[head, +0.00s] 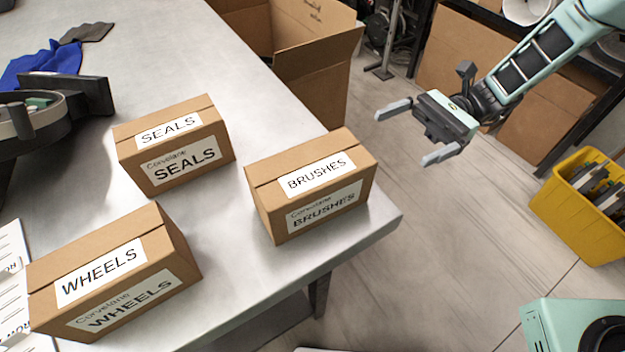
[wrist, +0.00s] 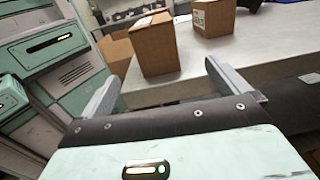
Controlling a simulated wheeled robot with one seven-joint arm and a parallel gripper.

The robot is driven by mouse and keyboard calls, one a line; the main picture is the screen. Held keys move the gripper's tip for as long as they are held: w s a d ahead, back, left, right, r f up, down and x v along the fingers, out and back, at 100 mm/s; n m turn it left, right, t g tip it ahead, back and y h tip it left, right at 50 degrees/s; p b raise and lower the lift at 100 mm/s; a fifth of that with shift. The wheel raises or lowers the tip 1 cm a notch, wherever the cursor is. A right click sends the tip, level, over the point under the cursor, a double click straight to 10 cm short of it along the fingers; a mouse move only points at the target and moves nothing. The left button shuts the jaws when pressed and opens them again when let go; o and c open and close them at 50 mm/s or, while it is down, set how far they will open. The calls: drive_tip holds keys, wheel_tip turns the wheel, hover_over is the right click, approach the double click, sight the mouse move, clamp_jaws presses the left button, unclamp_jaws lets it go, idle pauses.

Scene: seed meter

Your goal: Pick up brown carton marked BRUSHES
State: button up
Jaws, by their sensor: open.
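The brown carton marked BRUSHES (head: 312,188) stands upright near the table's right corner in the head view. It also shows in the wrist view (wrist: 155,45), beyond the fingers and left of centre, with no label visible on the side facing me. My gripper (head: 408,136) is open and empty, off the table's edge to the right of the carton and apart from it. In the wrist view its two fingers (wrist: 165,85) are spread wide with nothing between them.
The cartons marked SEALS (head: 175,147) and WHEELS (head: 115,272) stand on the grey table (head: 240,285), left of BRUSHES, with gaps between. A large open cardboard box (head: 310,70) stands behind the table's far edge. A yellow bin (head: 570,225) is on the floor at right.

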drive_tip(key=p, duration=0.2)
approach(329, 171)
drive_tip(key=a+f, duration=0.2)
drive_tip(key=w+a+f, duration=0.1)
drive_tip(key=a+f, duration=0.1)
drive_tip(key=shift+s+d+p+x, duration=0.15)
drive_tip(key=shift+p+x, duration=0.25)
drive_tip(key=shift+x, duration=1)
drive_tip(key=shift+s+d+p+x, duration=0.15)
drive_tip(key=shift+p+x, duration=0.25)
drive_tip(key=shift+x, duration=0.95)
drive_tip(key=shift+r, duration=0.1)
drive_tip(key=shift+c, duration=0.3)
drive_tip(key=c, duration=1.4)
drive_tip(key=shift+a+r, duration=0.1)
drive_tip(key=shift+r, duration=0.05)
